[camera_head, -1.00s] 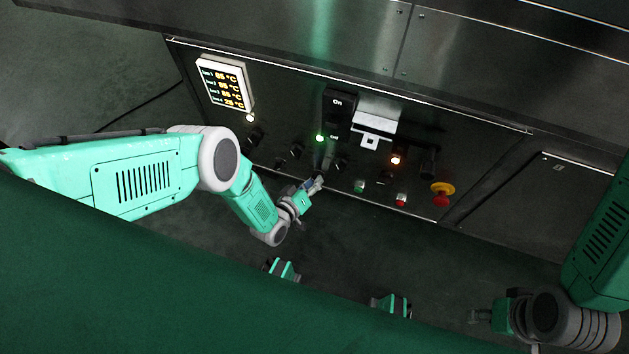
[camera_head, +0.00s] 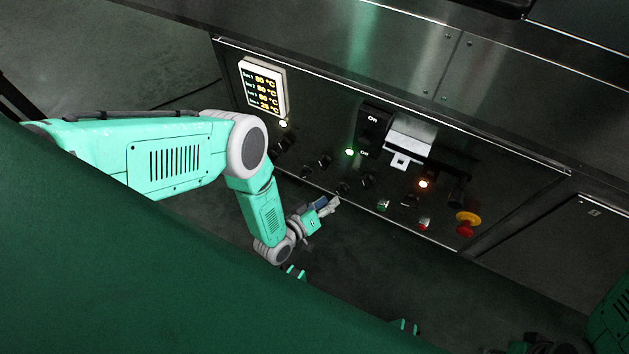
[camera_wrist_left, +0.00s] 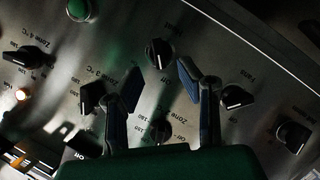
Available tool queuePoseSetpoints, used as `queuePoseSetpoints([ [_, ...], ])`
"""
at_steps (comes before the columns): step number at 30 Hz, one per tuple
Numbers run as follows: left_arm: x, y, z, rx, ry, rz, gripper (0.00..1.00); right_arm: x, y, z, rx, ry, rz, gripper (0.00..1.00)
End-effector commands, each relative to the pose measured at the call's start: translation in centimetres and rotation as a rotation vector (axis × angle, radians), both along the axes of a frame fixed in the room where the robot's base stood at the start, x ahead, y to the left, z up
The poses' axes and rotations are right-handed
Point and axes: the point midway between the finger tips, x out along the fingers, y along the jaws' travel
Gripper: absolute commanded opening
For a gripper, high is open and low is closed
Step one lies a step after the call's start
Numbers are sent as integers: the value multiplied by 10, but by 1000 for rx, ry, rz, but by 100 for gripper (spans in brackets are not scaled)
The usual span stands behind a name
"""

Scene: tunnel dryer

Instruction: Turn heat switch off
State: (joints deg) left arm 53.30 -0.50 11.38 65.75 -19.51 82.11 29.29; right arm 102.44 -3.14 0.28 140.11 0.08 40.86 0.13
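The control panel (camera_head: 300,150) carries several black rotary knobs along its lower part. My left gripper (camera_head: 335,203) is at the lower panel edge, its fingers pointing at the knobs. In the left wrist view the gripper (camera_wrist_left: 160,76) is open and empty. One black knob (camera_wrist_left: 158,53) with a pale pointer line shows just beyond the gap between its fingertips; I cannot tell whether they touch it. Another knob (camera_wrist_left: 162,130) shows between the fingers.
A temperature display (camera_head: 263,88) is at the panel's upper left. A large black On/Off switch (camera_head: 373,124), a lit green lamp (camera_head: 349,152), an orange lamp (camera_head: 423,184), and a red emergency stop (camera_head: 465,227) are nearby. Knobs (camera_wrist_left: 92,97) (camera_wrist_left: 236,97) flank the fingers.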

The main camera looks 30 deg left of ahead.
Motion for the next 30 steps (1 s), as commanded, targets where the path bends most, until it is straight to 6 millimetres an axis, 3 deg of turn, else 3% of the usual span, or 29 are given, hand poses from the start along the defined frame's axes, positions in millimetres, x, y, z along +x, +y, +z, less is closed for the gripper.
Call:
queuePoseSetpoints([
  [3,-24,8,7,1,3,1,32,0,0,0,0,0,0,40],
  [10,-53,18,17,1,0,2,32,0,0,0,0,0,0,40],
  [30,-60,20,20,1,-1,2,32,1,0,-1,0,2,0,40],
])
